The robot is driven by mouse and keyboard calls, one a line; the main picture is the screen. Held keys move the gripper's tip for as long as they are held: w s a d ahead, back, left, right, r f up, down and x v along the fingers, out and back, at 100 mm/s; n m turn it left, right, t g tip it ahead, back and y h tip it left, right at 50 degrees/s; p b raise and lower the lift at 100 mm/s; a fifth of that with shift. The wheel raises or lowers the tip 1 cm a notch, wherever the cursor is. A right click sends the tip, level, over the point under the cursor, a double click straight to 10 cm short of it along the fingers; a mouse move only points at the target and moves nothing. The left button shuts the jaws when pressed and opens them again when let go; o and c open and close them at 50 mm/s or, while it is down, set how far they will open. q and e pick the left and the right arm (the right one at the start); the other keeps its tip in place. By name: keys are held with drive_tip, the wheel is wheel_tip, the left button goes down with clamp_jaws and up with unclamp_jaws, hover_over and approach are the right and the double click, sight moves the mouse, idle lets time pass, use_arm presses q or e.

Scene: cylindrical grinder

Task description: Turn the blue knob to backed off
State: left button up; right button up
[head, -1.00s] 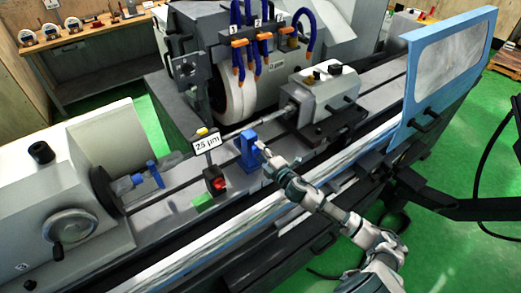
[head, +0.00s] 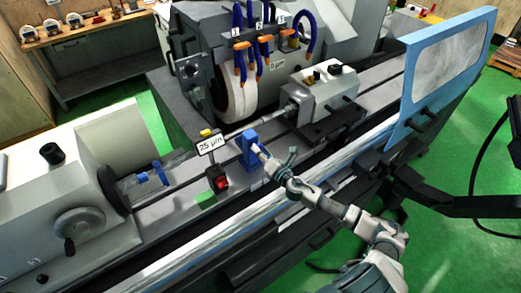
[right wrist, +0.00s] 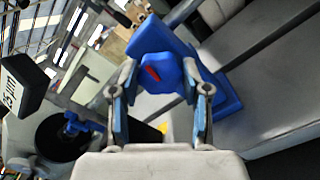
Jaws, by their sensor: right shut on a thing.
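The blue knob (right wrist: 165,82) shows in the right wrist view, with a slanted red mark on its face. It sits in front of a blue block (right wrist: 165,37), which stands upright on the machine bed in the head view (head: 249,149). My right gripper (head: 262,152) reaches this block from the right. In the right wrist view its two fingers (right wrist: 160,100) stand on either side of the knob and are shut on it. In the head view the gripper hides the knob. My left gripper is in neither view.
A sign reading 25 µm (head: 211,144) and a red button (head: 221,183) stand left of the block. A long shiny bar (head: 240,220) runs in front.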

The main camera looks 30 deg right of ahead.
drive_tip(key=shift+d+f+n+p, duration=0.1)
drive_tip(key=shift+f+n+p, duration=0.2)
drive_tip(key=shift+n, duration=0.7)
drive_tip(key=o, duration=1)
drive_tip(key=shift+c, duration=0.2)
drive_tip(key=shift+o, duration=0.9)
drive_tip(key=s+d, duration=0.1)
drive_tip(key=s, duration=1)
drive_tip(key=shift+s+d, duration=0.3)
drive_tip(key=shift+f, duration=0.1)
